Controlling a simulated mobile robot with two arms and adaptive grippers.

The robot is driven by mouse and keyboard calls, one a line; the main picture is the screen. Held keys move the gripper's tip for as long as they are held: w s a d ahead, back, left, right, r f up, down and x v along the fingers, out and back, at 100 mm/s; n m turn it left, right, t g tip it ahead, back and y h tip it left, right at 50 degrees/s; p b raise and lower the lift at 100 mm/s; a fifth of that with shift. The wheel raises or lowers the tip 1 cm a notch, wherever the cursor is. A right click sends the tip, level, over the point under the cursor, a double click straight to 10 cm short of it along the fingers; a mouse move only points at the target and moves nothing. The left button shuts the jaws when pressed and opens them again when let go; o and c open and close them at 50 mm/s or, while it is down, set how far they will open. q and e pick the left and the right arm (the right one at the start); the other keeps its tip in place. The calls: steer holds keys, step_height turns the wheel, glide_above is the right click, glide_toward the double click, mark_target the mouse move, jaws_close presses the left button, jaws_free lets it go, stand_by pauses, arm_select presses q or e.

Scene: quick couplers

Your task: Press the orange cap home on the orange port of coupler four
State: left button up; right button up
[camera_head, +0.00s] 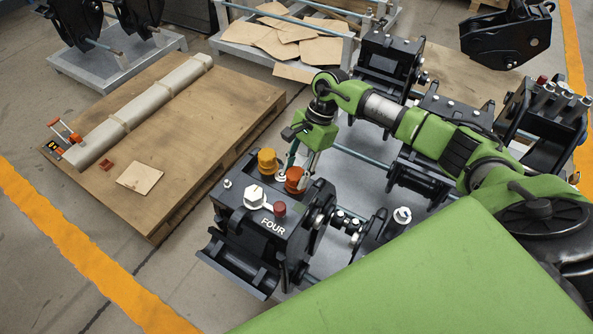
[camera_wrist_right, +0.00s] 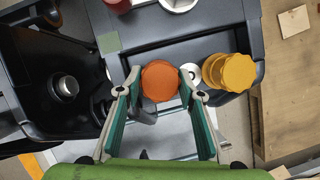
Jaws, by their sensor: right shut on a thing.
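Coupler four (camera_head: 240,222) is a black block with "FOUR" in white on its top. My right gripper (camera_head: 298,170) is shut on the orange cap (camera_head: 294,181) from above, at the coupler's far right edge. In the right wrist view the orange cap (camera_wrist_right: 160,82) lies between the two fingertips of the right gripper (camera_wrist_right: 160,78), over the coupler's recessed ledge. The cap hides the orange port beneath it, and I cannot tell whether it is fully seated. My left gripper is not in view.
A yellow cap (camera_head: 267,160) stands close beside the orange one, with a small white ring (camera_wrist_right: 190,71) between them. A white hexagonal fitting (camera_head: 255,198) and a small red knob (camera_head: 280,208) are on top. A wooden pallet (camera_head: 215,125) lies left; other black couplers stand behind.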

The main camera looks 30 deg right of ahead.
steer(key=shift+s+f, duration=0.1)
steer(key=shift+f, duration=0.05)
steer(key=o, duration=1)
steer(key=v, duration=1.2)
